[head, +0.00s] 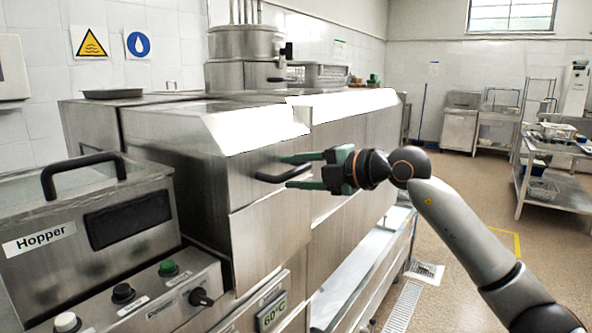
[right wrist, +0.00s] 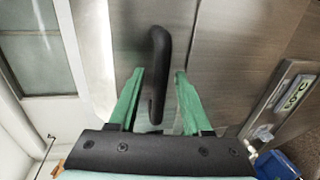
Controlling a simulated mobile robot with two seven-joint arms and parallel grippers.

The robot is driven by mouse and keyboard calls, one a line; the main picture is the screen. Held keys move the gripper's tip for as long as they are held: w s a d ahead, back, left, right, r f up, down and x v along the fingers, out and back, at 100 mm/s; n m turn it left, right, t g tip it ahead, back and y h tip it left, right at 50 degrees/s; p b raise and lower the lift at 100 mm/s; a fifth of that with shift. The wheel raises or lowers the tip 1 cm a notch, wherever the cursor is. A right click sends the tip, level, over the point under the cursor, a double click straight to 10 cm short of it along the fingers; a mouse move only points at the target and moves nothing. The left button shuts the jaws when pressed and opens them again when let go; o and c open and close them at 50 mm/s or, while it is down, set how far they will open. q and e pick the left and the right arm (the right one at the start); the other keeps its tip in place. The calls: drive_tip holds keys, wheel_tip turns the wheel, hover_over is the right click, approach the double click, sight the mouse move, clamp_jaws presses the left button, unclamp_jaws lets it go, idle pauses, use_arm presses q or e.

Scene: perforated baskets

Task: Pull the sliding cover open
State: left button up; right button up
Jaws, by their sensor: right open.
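The sliding cover appears to be the brushed steel front panel (head: 268,222) of the machine, with a black bar handle (head: 266,178) on it. The handle also shows in the right wrist view (right wrist: 160,50), running lengthwise and curved at its ends. My right gripper (head: 286,171) has green fingers and is open at the handle. In the right wrist view the gripper (right wrist: 160,74) has one finger on each side of the handle's near part, with visible gaps on both sides. The cover looks closed against the machine. My left gripper is not in view.
A hopper (head: 95,215) with its own black handle (head: 82,172) stands at the left, above a control panel (head: 150,300) with knobs. A steel pot (head: 243,75) stands behind. A temperature display (head: 271,313) sits below the cover. The floor at the right is open, with a steel shelf (head: 555,185) beyond.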

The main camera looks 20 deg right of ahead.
drive_tip(key=shift+c, duration=0.3)
clamp_jaws()
idle(1.1)
